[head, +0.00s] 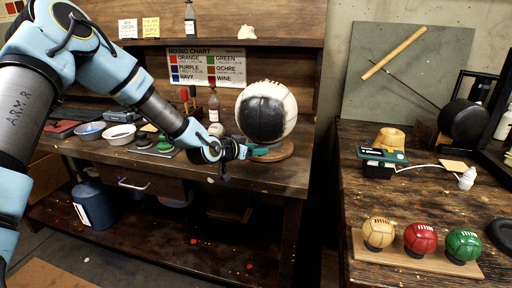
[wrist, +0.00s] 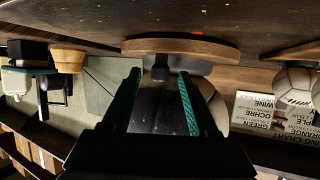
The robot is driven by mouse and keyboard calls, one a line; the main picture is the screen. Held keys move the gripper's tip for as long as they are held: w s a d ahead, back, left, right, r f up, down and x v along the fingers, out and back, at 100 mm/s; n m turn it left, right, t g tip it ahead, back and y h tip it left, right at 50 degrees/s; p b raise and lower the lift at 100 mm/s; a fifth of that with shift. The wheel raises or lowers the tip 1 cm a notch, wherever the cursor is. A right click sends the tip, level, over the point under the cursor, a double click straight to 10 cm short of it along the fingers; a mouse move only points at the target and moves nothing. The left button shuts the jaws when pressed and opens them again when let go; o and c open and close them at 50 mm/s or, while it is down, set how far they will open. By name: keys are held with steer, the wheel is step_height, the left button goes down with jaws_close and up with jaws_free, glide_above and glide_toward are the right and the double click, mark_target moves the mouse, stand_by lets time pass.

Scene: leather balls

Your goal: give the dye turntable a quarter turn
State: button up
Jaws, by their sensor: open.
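The dye turntable is a round wooden disc (head: 284,153) on the workbench, with a black-and-white leather ball (head: 266,112) on it. In the wrist view, which looks upside down, the disc (wrist: 205,47) lies at the top, just beyond my fingertips. The ball's dark side (wrist: 160,105) fills the space behind the fingers. My gripper (head: 254,151) is at the disc's left edge in the head view. In the wrist view its two teal fingers (wrist: 158,74) are apart, with a small dark post (wrist: 160,70) showing between their tips. I cannot tell whether they touch it.
A bottle (head: 214,104) and another ball (head: 216,130) stand behind my gripper. Bowls (head: 120,134) sit on the bench to the left. A second table at the right holds a board (head: 408,264) with three small coloured balls. The bench front right of my gripper is clear.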

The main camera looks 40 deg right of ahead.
steer(key=shift+d+f, duration=0.15)
steer(key=shift+d, duration=0.05)
jaws_close()
stand_by(0.4)
stand_by(1.0)
